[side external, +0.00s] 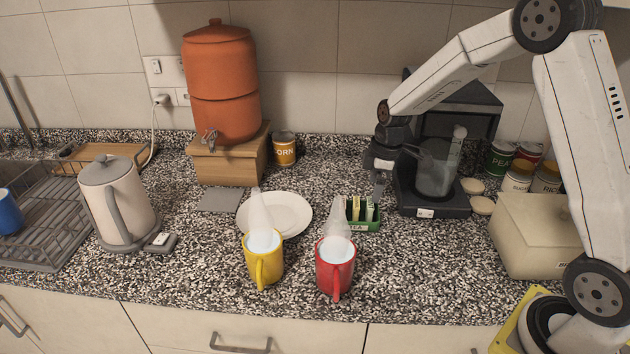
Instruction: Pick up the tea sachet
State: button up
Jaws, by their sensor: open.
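Several tea sachets (369,209) stand upright in a small green box (362,226) with a label reading TEA, behind the red mug (336,268). My gripper (378,192) points down just right of and behind the box, close to the rightmost sachet. It is open, and its fingers look empty. Whether a finger touches the box or a sachet cannot be told from this angle. The red mug's steam partly covers the left side of the box.
A steaming yellow mug (262,266) stands left of the red mug, before a white plate (290,212). A coffee maker (428,202) stands close right of my gripper. A kettle (118,205), an orange dispenser (222,90) and a cream bread box (530,240) stand around. The front counter strip is clear.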

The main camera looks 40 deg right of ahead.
aim_at(370, 203)
jog(key=shift+w+a+f, duration=0.1)
jog(key=shift+w+f, duration=0.05)
jog(key=shift+f, duration=1.15)
jog(key=shift+w+a+f, duration=0.1)
jog(key=shift+f, duration=1.15)
jog(key=c, duration=1.1)
jog(key=shift+r, duration=0.1)
jog(key=shift+r, duration=0.4)
jog(key=shift+s+a+r, duration=0.35)
jog(key=shift+s+r, duration=1.65)
jog(key=shift+s, duration=0.3)
jog(key=shift+s+a+r, duration=0.4)
jog(key=shift+s+r, duration=1.6)
jog(key=shift+s, duration=0.35)
jog(key=shift+s+a+r, duration=0.35)
jog(key=shift+s+r, duration=1.65)
jog(key=shift+s, duration=0.3)
